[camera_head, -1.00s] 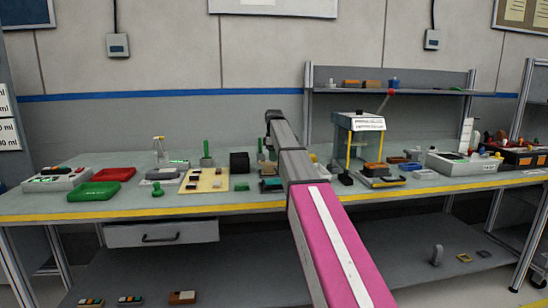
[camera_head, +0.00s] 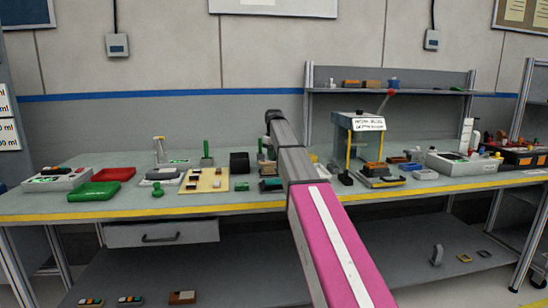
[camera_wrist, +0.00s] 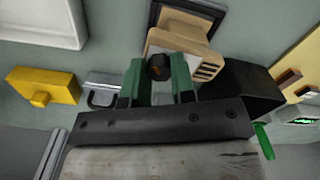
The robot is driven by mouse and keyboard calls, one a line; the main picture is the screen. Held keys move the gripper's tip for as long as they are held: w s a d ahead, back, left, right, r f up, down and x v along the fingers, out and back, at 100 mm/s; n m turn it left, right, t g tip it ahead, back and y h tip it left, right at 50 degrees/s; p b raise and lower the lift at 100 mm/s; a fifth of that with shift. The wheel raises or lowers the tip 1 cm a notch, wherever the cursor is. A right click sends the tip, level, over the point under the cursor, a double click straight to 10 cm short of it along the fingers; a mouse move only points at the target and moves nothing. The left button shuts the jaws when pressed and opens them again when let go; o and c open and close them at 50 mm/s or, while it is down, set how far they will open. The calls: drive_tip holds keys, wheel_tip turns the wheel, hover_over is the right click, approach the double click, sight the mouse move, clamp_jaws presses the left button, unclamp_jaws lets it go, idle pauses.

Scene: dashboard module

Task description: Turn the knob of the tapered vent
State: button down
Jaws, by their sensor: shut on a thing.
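The tapered vent (camera_wrist: 187,49) shows in the wrist view as a tan block that narrows, with dark slats at its right side. The fingers hide the sides of the knob. In the head view my arm covers the vent and most of the gripper.
In the wrist view, a yellow block (camera_wrist: 42,88) and a grey piece with a dark handle (camera_wrist: 103,90) lie left of the gripper. A black box (camera_wrist: 242,88) stands close at right. In the head view, the workbench (camera_head: 60,205) is crowded on both sides of my arm.

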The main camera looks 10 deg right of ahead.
drive_tip(key=m, duration=0.3)
drive_tip(key=shift+m, duration=2.3)
drive_tip(key=c, duration=0.9)
unclamp_jaws()
drive_tip(key=shift+c, duration=0.2)
drive_tip(key=shift+r, duration=0.1)
wheel_tip(320, 180, up, 11)
drive_tip(key=shift+f, duration=0.2)
